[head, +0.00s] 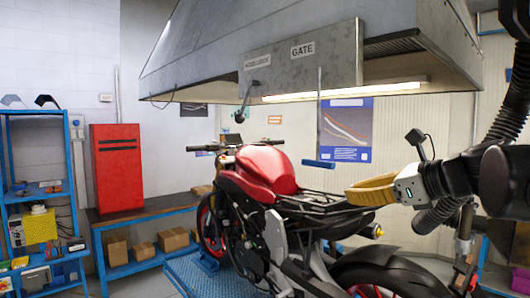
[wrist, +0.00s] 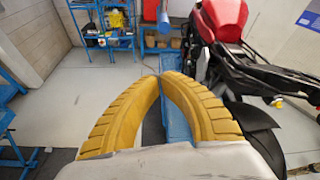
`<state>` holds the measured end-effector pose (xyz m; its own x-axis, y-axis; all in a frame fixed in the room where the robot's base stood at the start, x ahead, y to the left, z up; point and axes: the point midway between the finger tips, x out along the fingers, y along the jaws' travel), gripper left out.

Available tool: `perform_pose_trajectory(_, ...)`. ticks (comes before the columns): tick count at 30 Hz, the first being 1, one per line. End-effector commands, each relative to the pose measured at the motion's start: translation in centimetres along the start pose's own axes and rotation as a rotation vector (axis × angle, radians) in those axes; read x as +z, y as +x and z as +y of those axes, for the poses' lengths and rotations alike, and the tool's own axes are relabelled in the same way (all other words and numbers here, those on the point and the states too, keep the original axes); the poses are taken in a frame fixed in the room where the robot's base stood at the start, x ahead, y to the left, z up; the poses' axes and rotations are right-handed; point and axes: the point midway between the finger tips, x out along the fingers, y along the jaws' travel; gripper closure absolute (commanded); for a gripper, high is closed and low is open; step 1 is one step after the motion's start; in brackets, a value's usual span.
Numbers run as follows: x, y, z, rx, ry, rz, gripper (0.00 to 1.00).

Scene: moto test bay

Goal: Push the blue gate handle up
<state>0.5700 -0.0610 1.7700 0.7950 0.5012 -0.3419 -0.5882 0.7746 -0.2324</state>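The blue gate handle (head: 318,163) is a short horizontal bar at the lower end of a thin grey rod. The rod hangs from the hood panel marked GATE (head: 303,50). My gripper (head: 350,196) has yellow ribbed fingers; in the head view it is to the right of the handle and a little lower, apart from it. In the wrist view the fingertips of my gripper (wrist: 161,76) meet with nothing between them. A blue bar just beyond the tips (wrist: 163,43) looks like the handle.
A red motorcycle (head: 265,172) stands on a blue lift (head: 205,280) below the handle. The grey hood (head: 220,62) hangs overhead. A blue shelf (head: 42,135) and a workbench (head: 160,206) with a red cabinet (head: 117,168) stand at the left.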

Motion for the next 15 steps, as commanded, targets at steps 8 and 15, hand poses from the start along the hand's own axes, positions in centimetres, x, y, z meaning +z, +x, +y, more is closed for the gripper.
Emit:
perform_pose_trajectory(8,1.15,-0.48,-0.91,-0.007,0.047,-0.020,1.00)
perform_pose_trajectory(15,1.17,-0.13,-0.88,-0.006,0.045,-0.019,1.00)
